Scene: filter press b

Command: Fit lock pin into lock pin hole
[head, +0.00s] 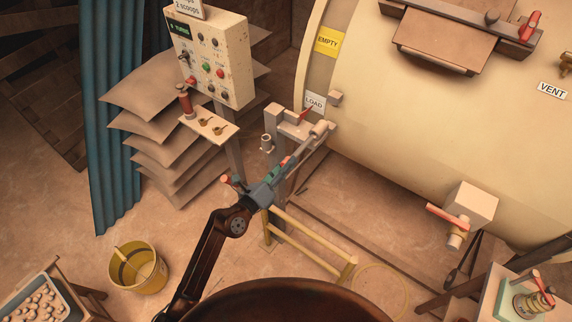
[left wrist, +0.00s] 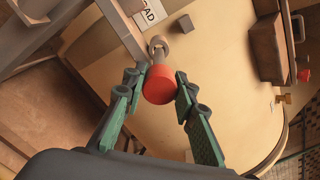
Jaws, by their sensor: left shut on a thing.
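My left gripper (head: 284,163) reaches in beside the grey bracket (head: 292,124) at the drum's left end. In the left wrist view the gripper (left wrist: 159,88) has its green-padded fingers shut on the red knob of the lock pin (left wrist: 158,86). A short grey metal piece (left wrist: 158,46) shows just beyond the knob, close to a grey bar. I cannot tell whether it is the pin's shank or the rim of the lock pin hole. The hole itself cannot be made out. In the head view the pin is mostly hidden by the fingers. My right gripper is not in view.
The large cream drum (head: 430,120) fills the right side. A control panel (head: 210,58) and a small shelf (head: 209,125) stand left of the bracket. A yellow bucket (head: 138,268) stands on the floor.

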